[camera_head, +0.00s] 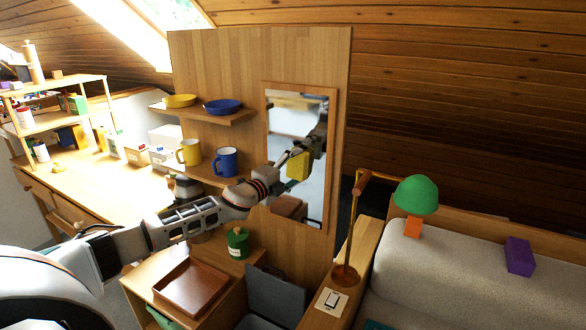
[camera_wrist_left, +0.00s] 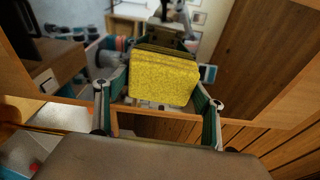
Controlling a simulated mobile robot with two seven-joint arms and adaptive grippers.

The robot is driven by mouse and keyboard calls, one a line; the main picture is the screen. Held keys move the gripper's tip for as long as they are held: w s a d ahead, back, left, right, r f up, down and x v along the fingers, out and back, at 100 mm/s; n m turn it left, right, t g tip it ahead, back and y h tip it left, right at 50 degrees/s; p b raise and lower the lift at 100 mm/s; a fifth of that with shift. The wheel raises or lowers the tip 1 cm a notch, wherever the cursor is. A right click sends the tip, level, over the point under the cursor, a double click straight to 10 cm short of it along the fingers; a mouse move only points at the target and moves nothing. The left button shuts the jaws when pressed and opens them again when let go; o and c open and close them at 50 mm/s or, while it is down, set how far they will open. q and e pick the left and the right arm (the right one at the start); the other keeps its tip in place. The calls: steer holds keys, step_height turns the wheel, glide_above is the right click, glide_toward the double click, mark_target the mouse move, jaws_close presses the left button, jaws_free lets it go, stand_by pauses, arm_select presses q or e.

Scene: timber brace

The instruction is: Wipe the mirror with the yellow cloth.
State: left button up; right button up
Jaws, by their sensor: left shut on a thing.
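The mirror (camera_head: 290,118) is a tall glass in a wooden frame, fixed to an upright wooden panel. The yellow cloth (camera_head: 298,166) is a thick block in front of the middle of the glass. My left gripper (camera_head: 284,168) is shut on it, with the arm reaching across from the left. In the left wrist view the cloth (camera_wrist_left: 165,78) sits between the fingers of my left gripper (camera_wrist_left: 160,100), close to the mirror (camera_wrist_left: 210,40). The cloth's reflection shows behind it. I cannot tell whether it touches the glass. My right gripper is not in view.
Left of the mirror, shelves hold a yellow bowl (camera_head: 179,100), a blue bowl (camera_head: 222,106), a yellow mug (camera_head: 189,152) and a blue mug (camera_head: 226,162). Below are a brown tray (camera_head: 191,288) and a green jar (camera_head: 238,243). A green-shaded lamp (camera_head: 416,195) stands right.

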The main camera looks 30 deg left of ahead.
arm_select(q)
steer(key=shift+d, duration=1)
steer(key=shift+s, duration=0.4)
steer(key=s, duration=0.8)
steer(key=shift+d, duration=0.25)
